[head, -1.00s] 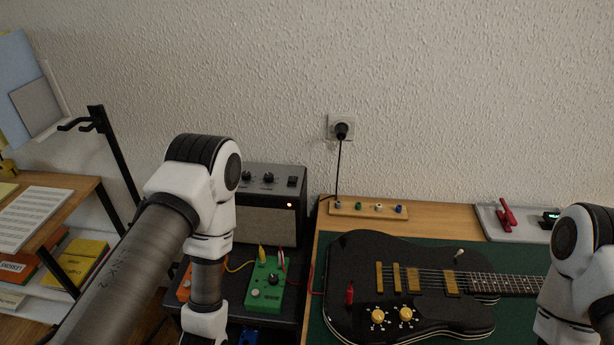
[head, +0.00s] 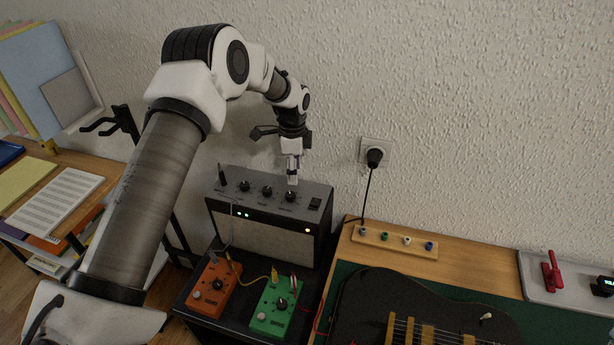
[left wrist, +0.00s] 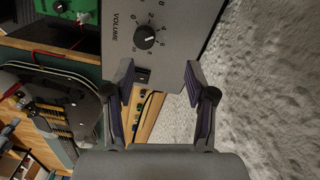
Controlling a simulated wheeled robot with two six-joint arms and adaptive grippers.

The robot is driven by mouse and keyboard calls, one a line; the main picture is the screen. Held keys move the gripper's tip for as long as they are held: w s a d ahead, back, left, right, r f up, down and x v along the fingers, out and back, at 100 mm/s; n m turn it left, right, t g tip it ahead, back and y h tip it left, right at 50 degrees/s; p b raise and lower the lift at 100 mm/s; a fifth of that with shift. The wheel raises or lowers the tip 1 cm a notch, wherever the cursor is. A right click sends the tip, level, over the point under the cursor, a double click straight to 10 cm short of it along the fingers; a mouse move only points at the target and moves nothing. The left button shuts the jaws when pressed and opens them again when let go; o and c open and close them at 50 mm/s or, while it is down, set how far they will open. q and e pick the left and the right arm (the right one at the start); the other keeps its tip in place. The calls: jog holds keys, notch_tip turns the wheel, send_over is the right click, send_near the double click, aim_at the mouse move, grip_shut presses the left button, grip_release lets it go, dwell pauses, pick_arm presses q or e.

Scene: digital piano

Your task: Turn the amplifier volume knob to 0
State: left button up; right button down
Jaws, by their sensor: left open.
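The amplifier (head: 265,238) is a dark grey box with a light front, standing behind the pedals. Its volume knob (head: 290,196) is the right one of three black knobs on the top panel. In the left wrist view the volume knob (left wrist: 144,38) lies beside the printed word VOLUME, its white pointer mark turned toward the right of the picture; the numeral it meets is too small to tell. My left gripper (head: 292,180) points down just above the knob. In the left wrist view its fingers (left wrist: 158,72) are open, apart and empty, short of the knob. My right gripper is out of view.
A black switch (head: 315,203) sits right of the knob. Orange (head: 213,287) and green (head: 276,306) pedals with cables stand in front of the amplifier. The wall is close behind. A black guitar (head: 400,310) lies on the right.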

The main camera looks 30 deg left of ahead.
aim_at(291, 193)
pick_arm(q)
jog(key=shift+f, duration=0.25)
jog(key=s+f, duration=0.1)
jog(key=s+p, duration=0.1)
jog(key=s+f, duration=0.1)
jog(key=s, duration=0.1)
jog(key=shift+f+p, duration=0.3)
jog(key=shift+p, duration=0.05)
jog(key=f, duration=0.1)
jog(key=w+f, duration=0.2)
jog(key=shift+f, duration=0.35)
jog(key=shift+s+r, duration=0.25)
jog(key=shift+c, duration=0.7)
jog(key=shift+s+r, duration=0.2)
jog(key=c, duration=0.6)
grip_shut()
jog(key=shift+f, duration=0.15)
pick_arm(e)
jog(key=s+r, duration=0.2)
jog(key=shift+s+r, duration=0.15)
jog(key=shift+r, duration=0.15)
pick_arm(q)
jog(key=shift+d, duration=0.1)
